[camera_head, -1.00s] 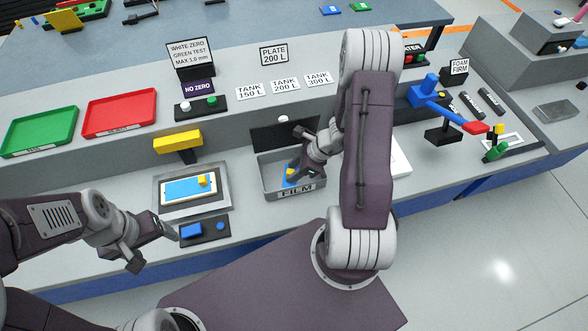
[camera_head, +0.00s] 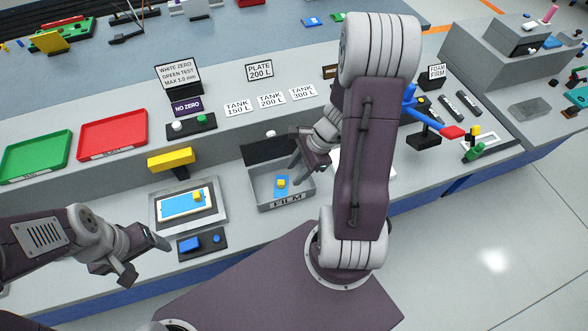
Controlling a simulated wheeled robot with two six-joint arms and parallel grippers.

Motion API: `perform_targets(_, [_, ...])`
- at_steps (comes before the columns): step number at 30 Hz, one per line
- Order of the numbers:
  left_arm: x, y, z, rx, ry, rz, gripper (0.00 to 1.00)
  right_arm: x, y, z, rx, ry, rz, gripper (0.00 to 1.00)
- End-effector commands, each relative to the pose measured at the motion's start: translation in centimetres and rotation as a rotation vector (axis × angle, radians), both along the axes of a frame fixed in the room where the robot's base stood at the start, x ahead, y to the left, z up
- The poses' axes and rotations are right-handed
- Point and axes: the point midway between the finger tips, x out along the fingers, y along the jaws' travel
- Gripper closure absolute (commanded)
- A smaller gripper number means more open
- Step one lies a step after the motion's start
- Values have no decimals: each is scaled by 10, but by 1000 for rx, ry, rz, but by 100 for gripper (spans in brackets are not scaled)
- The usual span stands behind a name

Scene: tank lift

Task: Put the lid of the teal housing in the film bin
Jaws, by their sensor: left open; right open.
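The film bin (camera_head: 257,192) is a grey open tray labelled FILM in the middle of the bench. A blue piece with a yellow block (camera_head: 281,185) lies inside it. My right gripper (camera_head: 303,172) is open and empty, just above the bin's right part.
A blue panel with a yellow block (camera_head: 175,205) lies on a grey plate left of the bin. Behind are a yellow-headed post (camera_head: 171,159), red tray (camera_head: 113,134) and green tray (camera_head: 36,156). A blue-and-red lever device (camera_head: 425,117) stands right of my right arm.

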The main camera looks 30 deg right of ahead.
Motion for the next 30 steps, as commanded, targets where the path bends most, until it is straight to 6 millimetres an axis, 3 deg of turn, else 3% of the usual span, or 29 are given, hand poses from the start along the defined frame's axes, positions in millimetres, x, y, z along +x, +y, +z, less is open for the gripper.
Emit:
perform_targets(1, [0, 0, 0, 0, 0, 0, 26, -7, 20, 10, -78, -38, 252, 59])
perform_targets(3, [0, 0, 0, 0, 0, 0, 26, -20, 41, 22, -198, -101, 645, 59])
perform_targets(6, [0, 0, 0, 0, 0, 0, 26, -32, 59, 37, -356, -200, 1164, 59])
perform_targets(10, [0, 0, 0, 0, 0, 0, 26, -36, 70, 51, -486, -293, 1590, 59])
perform_targets(14, [0, 0, 0, 0, 0, 0, 26, -37, 72, 54, -520, -315, 1699, 59])
perform_targets(30, [0, 0, 0, 0, 0, 0, 26, -37, 72, 53, -517, -311, 1688, 59])
